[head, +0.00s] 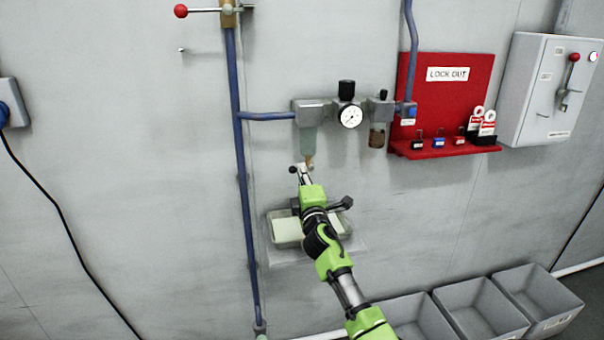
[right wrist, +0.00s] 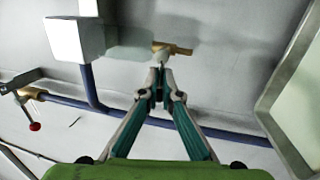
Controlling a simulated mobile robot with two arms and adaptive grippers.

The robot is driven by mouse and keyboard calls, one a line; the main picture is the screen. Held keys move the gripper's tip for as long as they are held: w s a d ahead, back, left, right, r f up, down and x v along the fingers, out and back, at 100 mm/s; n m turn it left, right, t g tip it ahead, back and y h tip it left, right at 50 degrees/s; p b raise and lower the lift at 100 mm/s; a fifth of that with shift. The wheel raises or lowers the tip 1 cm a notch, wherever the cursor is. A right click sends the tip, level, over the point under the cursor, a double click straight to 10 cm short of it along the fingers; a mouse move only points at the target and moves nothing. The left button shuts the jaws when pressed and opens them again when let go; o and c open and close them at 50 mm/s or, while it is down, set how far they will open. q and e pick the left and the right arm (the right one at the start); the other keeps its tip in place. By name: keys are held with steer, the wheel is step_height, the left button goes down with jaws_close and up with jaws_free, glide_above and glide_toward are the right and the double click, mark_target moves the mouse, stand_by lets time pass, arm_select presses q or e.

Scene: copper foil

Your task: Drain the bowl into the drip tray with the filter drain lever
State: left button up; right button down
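The clear filter bowl (head: 308,138) hangs under the grey filter head on the wall. A small brass drain fitting (head: 309,159) is at its lower end; it shows in the right wrist view (right wrist: 181,50) just beyond the fingertips. My right gripper (head: 301,173) is just below the fitting, its fingers drawn together at the tips (right wrist: 160,74). A pale piece lies at the tips; I cannot tell whether the lever is between them. The drip tray (head: 270,228) is below, partly hidden by my right arm. My left gripper is not in view.
A pressure gauge (head: 349,116) and a second small bowl (head: 377,137) are right of the filter. A red lockout board (head: 438,97) and grey switch box (head: 530,90) are farther right. A blue pipe (head: 240,180) runs down at left. Grey bins (head: 480,310) stand lower right.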

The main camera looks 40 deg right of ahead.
steer(key=shift+f, duration=0.15)
steer(key=c, duration=2.2)
jaws_free()
steer(key=shift+c, duration=0.2)
steer(key=v, duration=1.2)
steer(key=shift+a, duration=0.1)
